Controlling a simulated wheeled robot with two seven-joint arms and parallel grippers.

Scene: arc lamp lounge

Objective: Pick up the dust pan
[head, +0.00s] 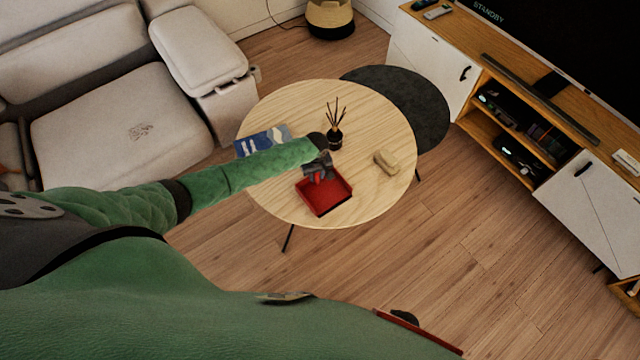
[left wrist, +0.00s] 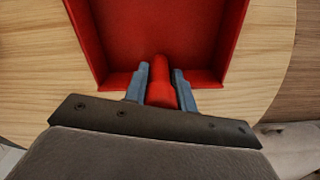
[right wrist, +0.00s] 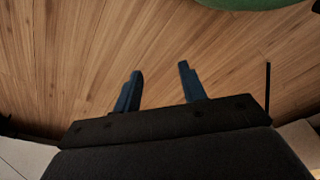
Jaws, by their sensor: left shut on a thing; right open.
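The red dust pan (head: 325,198) is on the round wooden table (head: 275,107), near its front edge. It also shows in the left wrist view (left wrist: 158,45), its tray spreading away from me. My left gripper (head: 319,176) is shut on the dust pan's red handle, with one finger on each side of it in the left wrist view (left wrist: 160,88). I cannot tell whether the pan touches the table top. My right gripper (right wrist: 160,88) is open and empty above the wood floor. In the head view it is not clearly seen.
A reed diffuser (head: 335,138) stands behind the dust pan. A tan object (head: 386,162) lies to its right, and a blue patterned magazine (head: 262,141) to its left. A dark round table (head: 410,100) adjoins the wooden one. A sofa (head: 105,125) stands left, a TV cabinet (head: 575,205) right.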

